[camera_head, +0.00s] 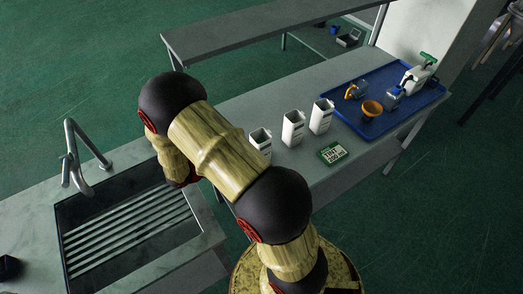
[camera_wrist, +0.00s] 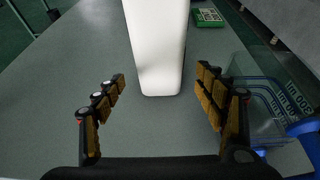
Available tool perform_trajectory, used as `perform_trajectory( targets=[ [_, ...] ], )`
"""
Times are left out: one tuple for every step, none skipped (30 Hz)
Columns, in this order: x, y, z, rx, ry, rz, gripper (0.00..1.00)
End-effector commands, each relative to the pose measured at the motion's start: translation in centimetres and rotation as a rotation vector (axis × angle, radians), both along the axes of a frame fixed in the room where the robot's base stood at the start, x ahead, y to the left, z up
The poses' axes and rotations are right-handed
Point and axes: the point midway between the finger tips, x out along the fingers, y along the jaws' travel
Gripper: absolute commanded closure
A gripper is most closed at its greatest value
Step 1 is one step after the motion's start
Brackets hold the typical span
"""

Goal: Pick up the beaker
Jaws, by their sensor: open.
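The fingers look empty. In the head view the gripper is hidden behind my arm.
White open-topped containers (camera_head: 293,129) stand in a row on the bench (camera_head: 245,105), near a green-labelled box (camera_head: 333,153). A sink (camera_head: 130,228) with a faucet (camera_head: 72,155) is left. Something blue (camera_wrist: 306,130) is beside the beaker.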

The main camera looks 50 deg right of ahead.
Motion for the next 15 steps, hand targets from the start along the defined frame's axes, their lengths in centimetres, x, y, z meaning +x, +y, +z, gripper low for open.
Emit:
perform_trajectory(
  targets=[
    [-0.2, -0.6, -0.4, 0.000, 0.000, -0.002, 0.29],
    [-0.3, -0.9, -0.5, 0.001, 0.000, -0.002, 0.29],
    [-0.4, -1.2, -0.6, 0.001, -0.001, -0.001, 0.29],
    [-0.4, -1.4, -0.7, 0.001, -0.001, -0.001, 0.29],
    [-0.4, -1.5, -0.7, 0.001, -0.001, 0.000, 0.29],
    [-0.5, -1.6, -0.7, 0.000, -0.001, 0.000, 0.29],
    [-0.5, -1.8, -0.8, 0.000, -0.001, 0.000, 0.29],
    [-0.6, -2.0, -0.9, 0.000, -0.001, -0.001, 0.29],
    [-0.7, -2.3, -1.1, 0.000, -0.001, -0.001, 0.29],
    [-0.8, -2.6, -1.3, 0.000, 0.000, -0.002, 0.29],
    [-0.9, -3.0, -1.5, 0.000, 0.000, -0.002, 0.29],
    [-1.1, -3.6, -1.8, 0.000, -0.001, -0.004, 0.29],
    [-1.2, -4.0, -2.0, 0.000, -0.001, -0.004, 0.29],
    [-1.3, -4.4, -2.2, 0.000, 0.000, -0.002, 0.29],
    [-1.5, -4.9, -2.4, 0.001, 0.000, -0.002, 0.29]
  ],
)
